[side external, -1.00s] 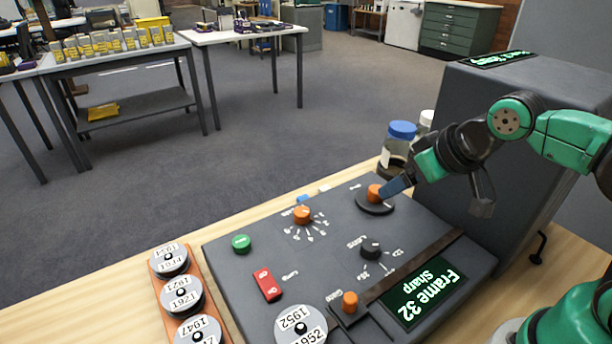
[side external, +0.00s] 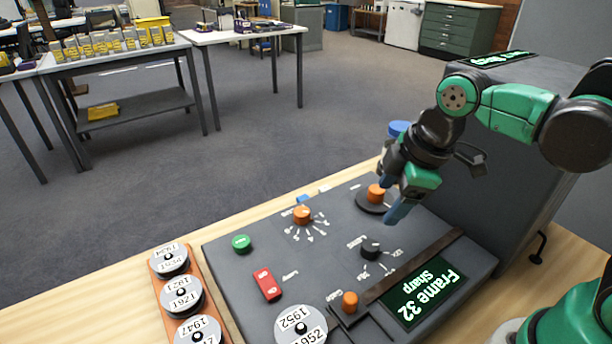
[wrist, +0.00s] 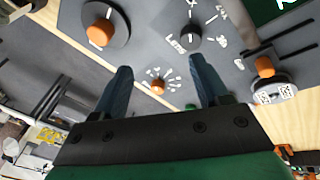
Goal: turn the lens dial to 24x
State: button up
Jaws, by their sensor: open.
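The lens dial (side external: 371,248) is a small black knob with a white pointer line on the sloping grey console. It also shows in the wrist view (wrist: 190,38), with printed magnification labels around one side that are too small to read surely. My gripper (side external: 392,198) is above the console, behind the lens dial and close to the large orange knob. In the wrist view its two blue fingers (wrist: 161,66) are spread with nothing between them. The lens dial lies beyond the right fingertip, apart from it.
An orange knob on a black disc (side external: 376,194), another orange knob (side external: 302,215), a green button (side external: 241,243), a red switch (side external: 267,285) and an orange slider (side external: 350,302) share the console. A display (side external: 424,292) reads "Frame 32 Sharp". A tall grey housing (side external: 510,150) stands behind.

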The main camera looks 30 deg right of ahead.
aim_at(371, 245)
jog(key=n, duration=0.2)
jog(key=a+n+g, duration=0.1)
jog(key=n, duration=0.1)
jog(key=f+n+g, duration=0.1)
jog(key=n, duration=0.1)
jog(key=shift+a+n, duration=0.4)
jog(key=n, duration=0.1)
jog(key=n+g, duration=0.1)
jog(key=n, duration=0.1)
jog(key=a+n, duration=0.1)
jog(key=shift+s+f+n+g, duration=0.1)
jog(key=shift+f+n+g, duration=0.2)
jog(key=shift+f, duration=2.8)
grip_shut()
